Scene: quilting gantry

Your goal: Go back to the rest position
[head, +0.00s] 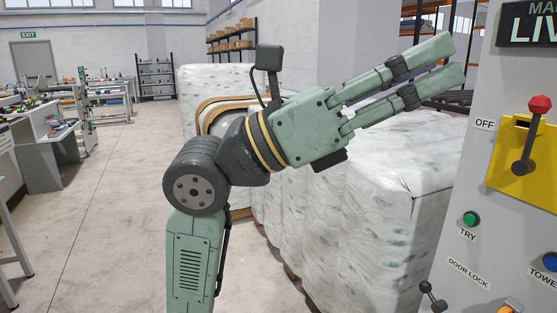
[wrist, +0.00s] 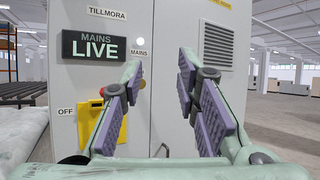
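My gripper (head: 452,66) is raised in the middle of the head view, its two green fingers pointing right toward a grey control cabinet (head: 457,190). The fingers are apart with nothing between them. In the wrist view my gripper (wrist: 158,75) shows purple-grey pads spread open in front of the cabinet face (wrist: 168,60). The fingers look clear of the cabinet, though the exact gap is hard to tell.
The cabinet carries a red-knobbed lever (head: 539,105) on a yellow plate (head: 520,175), a green button (head: 470,218), a blue button (head: 550,261) and a sign (wrist: 95,46) reading "MAINS LIVE". Wrapped bales (head: 340,235) stand behind my arm. Open floor (head: 110,200) lies left.

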